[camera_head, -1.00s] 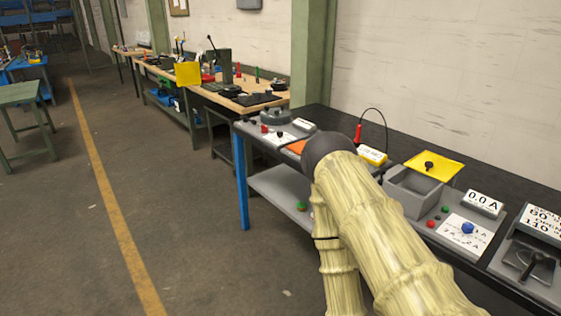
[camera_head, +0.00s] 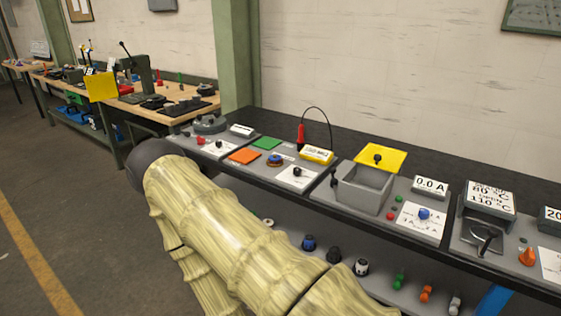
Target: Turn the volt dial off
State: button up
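I cannot tell for sure which dial is the volt dial, as the small labels are not readable. A black knob (camera_head: 297,172) sits on a white plate in front of a yellow display box (camera_head: 316,155) with a red probe (camera_head: 300,137) behind it. A blue knob (camera_head: 424,214) sits on a white plate below a display reading 0.0 A (camera_head: 431,186). An orange knob (camera_head: 528,256) stands at the right edge. My pale arm crosses the lower left, in front of the bench. My gripper is not in view.
The dark bench (camera_head: 345,136) runs along the wall. A grey bin (camera_head: 362,190) with a yellow plate (camera_head: 381,157) stands mid-bench, and a grey lever unit (camera_head: 483,238) further right. Several loose knobs lie on the lower shelf. Open floor (camera_head: 75,200) is at left.

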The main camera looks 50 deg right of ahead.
aim_at(297, 171)
jog(key=i, duration=0.9)
jog(key=z, duration=1.6)
